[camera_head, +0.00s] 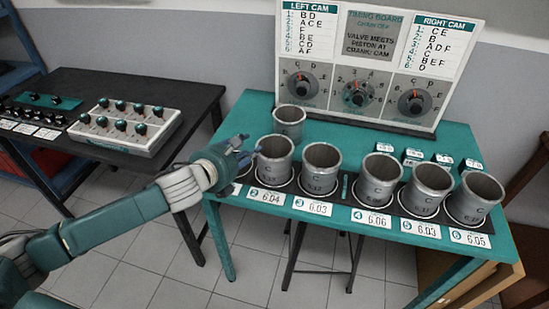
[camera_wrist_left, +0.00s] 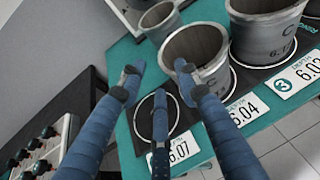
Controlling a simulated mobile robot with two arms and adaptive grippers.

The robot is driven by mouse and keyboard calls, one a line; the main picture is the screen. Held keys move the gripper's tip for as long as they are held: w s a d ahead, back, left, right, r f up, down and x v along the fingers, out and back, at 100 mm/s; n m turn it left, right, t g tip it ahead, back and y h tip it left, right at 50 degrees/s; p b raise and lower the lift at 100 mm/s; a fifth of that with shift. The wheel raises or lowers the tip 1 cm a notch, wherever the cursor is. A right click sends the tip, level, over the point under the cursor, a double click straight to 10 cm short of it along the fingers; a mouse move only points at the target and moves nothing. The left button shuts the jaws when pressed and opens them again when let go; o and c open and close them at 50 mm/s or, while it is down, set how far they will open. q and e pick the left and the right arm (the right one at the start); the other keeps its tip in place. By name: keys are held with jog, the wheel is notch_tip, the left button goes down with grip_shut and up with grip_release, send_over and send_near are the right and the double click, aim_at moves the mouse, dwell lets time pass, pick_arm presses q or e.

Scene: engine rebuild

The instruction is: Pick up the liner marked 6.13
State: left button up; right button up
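One liner (camera_head: 289,121) stands apart behind the row. The row holds a leftmost liner (camera_head: 275,162), a second (camera_head: 321,170), a third (camera_head: 378,184), a fourth (camera_head: 425,193) and a rightmost one (camera_head: 474,200). My left gripper (camera_head: 246,151) is just left of the leftmost liner. In the left wrist view it (camera_wrist_left: 158,86) is open and empty, over the empty ring of slot 1, beside that liner (camera_wrist_left: 196,55). My right gripper is not in view.
The teal table (camera_head: 240,121) carries number cards along its front edge, such as 6.04 (camera_head: 265,196). A timing board (camera_head: 375,60) with dials stands behind. Small dark blocks (camera_head: 413,156) lie behind the row. A black table (camera_head: 200,95) with a knobbed box (camera_head: 125,125) stands left.

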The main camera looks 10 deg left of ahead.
aim_at(259, 142)
pick_arm(q)
jog(key=x, duration=0.3)
jog(key=shift+w+d+f+p, duration=0.2)
jog(key=shift+w+f+p, duration=0.05)
jog(key=shift+w+p, duration=0.2)
jog(key=x, duration=0.4)
jog(key=shift+d+f+p, duration=0.1)
jog(key=shift+f+p, duration=0.2)
jog(key=shift+p, duration=0.1)
jog(key=shift+s, duration=0.1)
grip_shut()
jog(key=shift+r, duration=0.15)
